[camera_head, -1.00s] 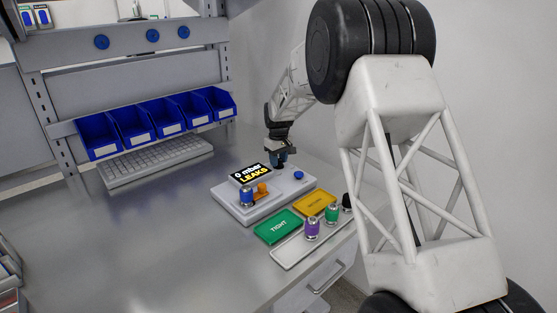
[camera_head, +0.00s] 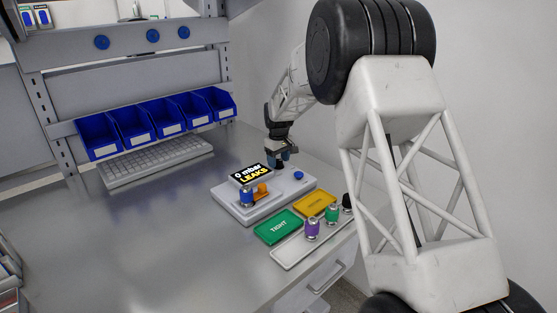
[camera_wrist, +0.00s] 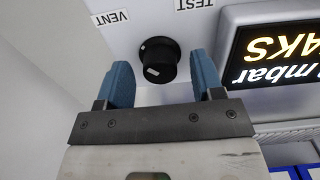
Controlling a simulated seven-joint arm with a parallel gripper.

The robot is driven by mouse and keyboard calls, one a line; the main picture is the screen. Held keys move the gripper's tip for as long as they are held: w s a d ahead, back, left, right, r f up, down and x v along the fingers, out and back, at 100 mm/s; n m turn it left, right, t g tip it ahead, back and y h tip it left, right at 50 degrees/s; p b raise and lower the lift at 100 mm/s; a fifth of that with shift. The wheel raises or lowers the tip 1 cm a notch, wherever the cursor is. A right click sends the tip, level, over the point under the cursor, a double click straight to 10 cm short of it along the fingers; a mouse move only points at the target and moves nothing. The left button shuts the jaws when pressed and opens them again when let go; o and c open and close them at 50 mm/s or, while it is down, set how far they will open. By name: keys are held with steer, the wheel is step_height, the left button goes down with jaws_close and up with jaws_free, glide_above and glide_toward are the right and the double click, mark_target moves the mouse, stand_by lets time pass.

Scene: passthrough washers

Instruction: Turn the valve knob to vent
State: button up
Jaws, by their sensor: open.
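The black round valve knob (camera_wrist: 159,58) shows in the wrist view, with a small white mark on its cap near the lower edge. A VENT label (camera_wrist: 110,17) lies up and left of it and a TEST label (camera_wrist: 195,4) up and right, both upside down. My gripper (camera_wrist: 163,72) is open, with one blue finger on each side of the knob and gaps between. Whether the fingertips reach down around the knob is unclear. In the head view my gripper (camera_head: 281,158) points down over the far end of the grey test device (camera_head: 232,208), hiding the knob.
The device's display (camera_head: 251,174) reads 0 mbar LEAKS. A blue part (camera_head: 247,197) stands by an orange lever (camera_head: 263,189). A blue button (camera_head: 298,175) is near my gripper. Green (camera_head: 278,227) and yellow (camera_head: 314,204) pads and a tray (camera_head: 290,253) of coloured parts lie in front.

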mark_target(279, 160)
steer(key=shift+r, duration=3.85)
steer(key=shift+s+d+r, duration=0.25)
steer(key=shift+s+r, duration=0.05)
steer(key=shift+r, duration=0.05)
steer(key=s+d+r+m, duration=0.2)
steer(key=s+d+r, duration=0.25)
steer(key=s, duration=0.45)
steer(key=s+d+r+m+t, duration=0.1)
steer(key=s+d+r, duration=0.4)
steer(key=s, duration=0.5)
steer(key=s+d+r+m, duration=0.2)
steer(key=s+d+r, duration=0.3)
steer(key=s, duration=0.4)
steer(key=s+d+f+m, duration=0.1)
steer(key=s+d+f, duration=0.1)
steer(key=s, duration=0.9)
steer(key=s+d+f+m+t, duration=0.1)
steer(key=s+d+f+m, duration=0.1)
steer(key=s, duration=0.8)
steer(key=s+d+f+m, duration=0.1)
steer(key=s+d+f, duration=0.2)
steer(key=s, duration=0.8)
steer(key=shift+s+d+t, duration=0.3)
steer(key=shift+s+d, duration=0.05)
steer(key=shift+d, duration=0.45)
